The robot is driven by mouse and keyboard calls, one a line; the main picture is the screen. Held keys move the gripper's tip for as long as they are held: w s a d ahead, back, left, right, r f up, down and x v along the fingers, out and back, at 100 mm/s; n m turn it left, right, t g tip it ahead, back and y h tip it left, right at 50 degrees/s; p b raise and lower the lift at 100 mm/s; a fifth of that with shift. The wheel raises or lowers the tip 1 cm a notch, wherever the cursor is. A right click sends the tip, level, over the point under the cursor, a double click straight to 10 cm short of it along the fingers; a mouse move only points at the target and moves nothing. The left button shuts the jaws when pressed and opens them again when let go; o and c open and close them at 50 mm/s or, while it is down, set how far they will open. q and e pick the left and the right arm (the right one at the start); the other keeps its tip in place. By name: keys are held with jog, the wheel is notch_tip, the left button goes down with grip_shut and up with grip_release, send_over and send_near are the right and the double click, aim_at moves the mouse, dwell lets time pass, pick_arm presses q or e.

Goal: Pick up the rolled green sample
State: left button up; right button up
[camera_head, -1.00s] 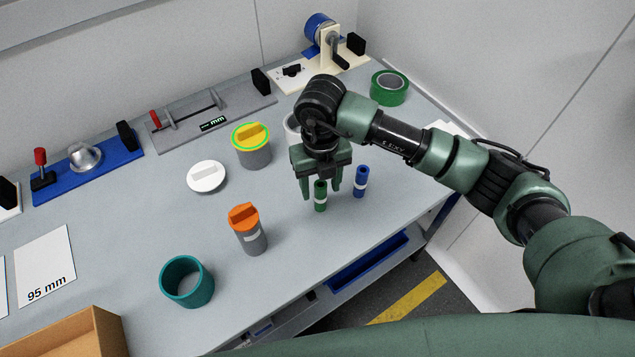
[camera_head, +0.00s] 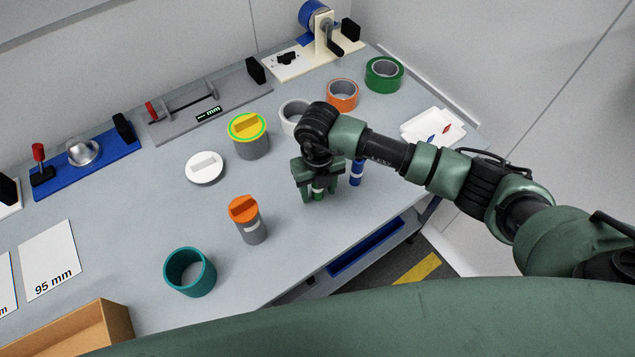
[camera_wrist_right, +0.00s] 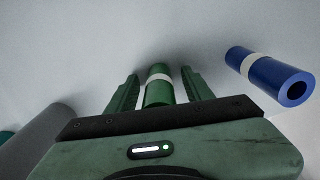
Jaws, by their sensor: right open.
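The rolled green sample (camera_head: 318,190) stands upright on the table, a small green roll with a white band. My right gripper (camera_head: 318,196) is lowered over it, with one finger on either side. In the right wrist view the green roll (camera_wrist_right: 158,88) stands between the two open fingers (camera_wrist_right: 160,92), with a gap visible on each side. In the head view the gripper hides the upper part of the roll. My left gripper does not show in these views.
A blue roll (camera_head: 356,172) with a white band stands close on the right, also in the right wrist view (camera_wrist_right: 268,75). An orange-lidded grey canister (camera_head: 247,220) and a teal cup (camera_head: 190,272) stand to the left. The table's front edge is near.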

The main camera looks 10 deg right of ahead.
grip_shut()
jog(key=shift+r, duration=0.1)
